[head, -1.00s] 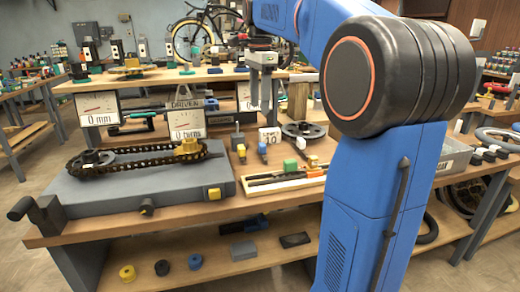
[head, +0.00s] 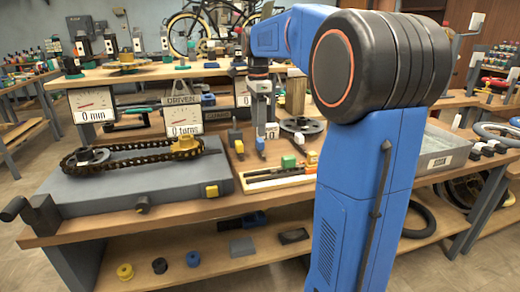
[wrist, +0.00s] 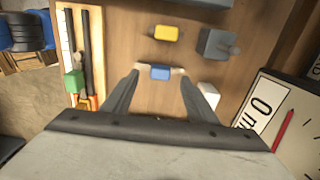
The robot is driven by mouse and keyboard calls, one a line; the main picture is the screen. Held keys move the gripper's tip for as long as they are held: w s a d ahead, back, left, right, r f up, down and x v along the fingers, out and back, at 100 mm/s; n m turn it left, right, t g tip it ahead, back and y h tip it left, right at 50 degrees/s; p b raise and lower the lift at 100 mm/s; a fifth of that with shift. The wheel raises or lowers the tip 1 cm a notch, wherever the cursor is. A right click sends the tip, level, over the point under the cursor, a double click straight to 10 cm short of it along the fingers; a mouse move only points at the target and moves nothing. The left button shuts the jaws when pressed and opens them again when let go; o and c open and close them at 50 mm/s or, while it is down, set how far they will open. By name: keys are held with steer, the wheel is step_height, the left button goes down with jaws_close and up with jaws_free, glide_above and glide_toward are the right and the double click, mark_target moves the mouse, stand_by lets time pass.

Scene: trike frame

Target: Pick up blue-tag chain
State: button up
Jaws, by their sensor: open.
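The blue tag (wrist: 160,73) lies between my gripper's fingertips in the wrist view; I cannot make out its chain links. In the head view the blue tag (head: 260,143) is a small piece on the bench. My gripper (wrist: 158,72) is open, with one finger on each side of the tag. I cannot tell whether the fingers touch it. In the head view my gripper (head: 260,121) points down just above the tag.
A yellow tag (wrist: 166,33) and a grey block (wrist: 217,43) sit nearby. A tray with dark rods (wrist: 96,35) and a green block (wrist: 73,81) lies at left. A dial panel (wrist: 290,120) stands at right. The chain rig (head: 130,180) is left of my gripper in the head view.

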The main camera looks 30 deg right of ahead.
mark_target(260, 140)
steer(key=shift+d+f, duration=0.2)
steer(key=shift+f, duration=1.35)
steer(key=shift+d+f, duration=0.15)
steer(key=shift+f, duration=1.4)
steer(key=shift+c, duration=0.3)
steer(key=c, duration=1.1)
steer(key=shift+c, duration=0.2)
steer(key=shift+r, duration=0.15)
